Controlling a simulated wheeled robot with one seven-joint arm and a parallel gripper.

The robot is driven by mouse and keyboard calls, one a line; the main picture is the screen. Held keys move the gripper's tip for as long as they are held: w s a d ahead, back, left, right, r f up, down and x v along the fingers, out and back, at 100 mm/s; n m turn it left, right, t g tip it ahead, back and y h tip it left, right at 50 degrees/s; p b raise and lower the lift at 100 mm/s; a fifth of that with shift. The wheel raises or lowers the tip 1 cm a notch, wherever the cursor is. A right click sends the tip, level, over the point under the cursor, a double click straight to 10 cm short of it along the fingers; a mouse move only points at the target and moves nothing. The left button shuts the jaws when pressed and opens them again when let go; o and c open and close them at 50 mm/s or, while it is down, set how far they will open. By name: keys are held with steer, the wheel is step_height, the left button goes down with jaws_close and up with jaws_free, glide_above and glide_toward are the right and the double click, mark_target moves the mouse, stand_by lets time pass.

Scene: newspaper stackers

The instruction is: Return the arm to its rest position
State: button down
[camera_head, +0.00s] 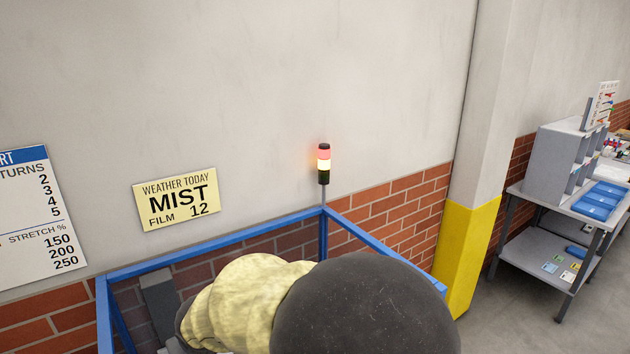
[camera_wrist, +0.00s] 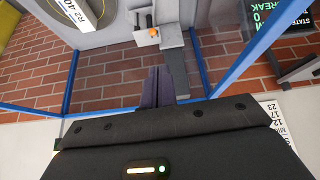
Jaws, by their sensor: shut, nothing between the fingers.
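My gripper (camera_wrist: 157,74) shows in the wrist view, its two dark purple-grey fingers side by side and closed, with nothing between them. Its black body, with a small lit bar and a green light, fills the lower part of that view. In the head view, my arm (camera_head: 365,305), a dark rounded link with a pale yellow cover, rises in front of a blue frame. The gripper itself cannot be made out there.
The blue frame (camera_head: 230,235) stands around the arm against a brick and grey wall. A signal lamp (camera_head: 324,163) stands at its corner. A yellow-based pillar (camera_head: 466,250) and a grey table (camera_head: 545,200) with blue trays stand to the right. In the wrist view, a grey post (camera_wrist: 176,72) is close by the fingers.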

steer(key=d+m, duration=0.1)
steer(key=d, duration=0.6)
steer(key=w+d+f+m+h, duration=0.1)
steer(key=d, duration=0.6)
steer(key=w+d+f+m+h, duration=0.1)
steer(key=d+m, duration=0.1)
steer(key=d, duration=0.5)
steer(key=shift+g, duration=0.4)
steer(key=s+d+f+m+g+h, duration=0.15)
steer(key=s+d, duration=0.25)
steer(key=d, duration=0.4)
steer(key=s+d+f+m, duration=0.15)
steer(key=s+d, duration=0.25)
steer(key=d, duration=0.4)
steer(key=s+b+x, duration=0.2)
steer(key=b+x, duration=0.8)
steer(key=b, duration=0.1)
steer(key=s+f+b+x, duration=0.1)
steer(key=s+b+x, duration=0.1)
steer(key=b+x, duration=0.8)
steer(key=shift+s+a+f+m+b, duration=0.3)
steer(key=shift+s+f+b, duration=0.15)
steer(key=shift+b, duration=0.1)
